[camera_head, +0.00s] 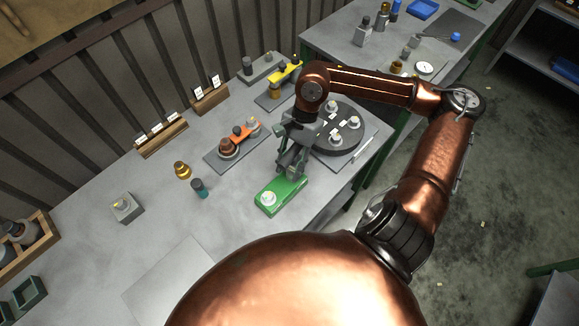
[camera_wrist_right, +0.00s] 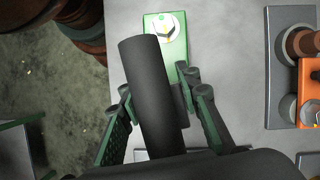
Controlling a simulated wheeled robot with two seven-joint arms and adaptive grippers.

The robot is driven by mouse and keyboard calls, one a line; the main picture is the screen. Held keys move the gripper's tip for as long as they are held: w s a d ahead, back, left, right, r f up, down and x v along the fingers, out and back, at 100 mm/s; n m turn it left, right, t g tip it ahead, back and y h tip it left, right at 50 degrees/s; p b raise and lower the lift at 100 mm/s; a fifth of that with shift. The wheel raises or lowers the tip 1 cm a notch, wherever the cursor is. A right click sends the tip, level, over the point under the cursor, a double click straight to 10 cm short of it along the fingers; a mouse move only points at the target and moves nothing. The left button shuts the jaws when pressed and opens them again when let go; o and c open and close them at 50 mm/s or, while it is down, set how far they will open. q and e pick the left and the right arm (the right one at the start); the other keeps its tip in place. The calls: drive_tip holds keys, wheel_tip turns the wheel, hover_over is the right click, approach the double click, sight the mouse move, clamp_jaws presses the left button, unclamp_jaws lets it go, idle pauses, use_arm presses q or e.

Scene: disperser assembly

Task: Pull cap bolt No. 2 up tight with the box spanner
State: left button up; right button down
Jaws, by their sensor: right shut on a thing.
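My right gripper (camera_head: 290,160) is over the bench, between the green fixture and the round dark disc. In the right wrist view, its fingers (camera_wrist_right: 160,115) are shut around a thick dark grey cylinder (camera_wrist_right: 152,85), which looks like the box spanner. The fixture also shows beyond the cylinder in the wrist view (camera_wrist_right: 180,50). The dark disc (camera_head: 323,146) bears several pale bolt-like parts with small labels. I cannot read which is No. 2. My left gripper is out of view.
An orange bracket (camera_head: 240,132) on a grey plate lies left of the gripper. A yellow bracket (camera_head: 285,74) stands behind. A brass part (camera_head: 182,170) and a teal-based cylinder (camera_head: 200,188) stand farther left.

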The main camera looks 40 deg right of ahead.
sight(291, 151)
drive_tip(key=shift+w+r+p, duration=0.1)
drive_tip(key=shift+r+p, duration=0.9)
drive_tip(key=shift+r, duration=1.4)
drive_tip(key=shift+f, duration=0.1)
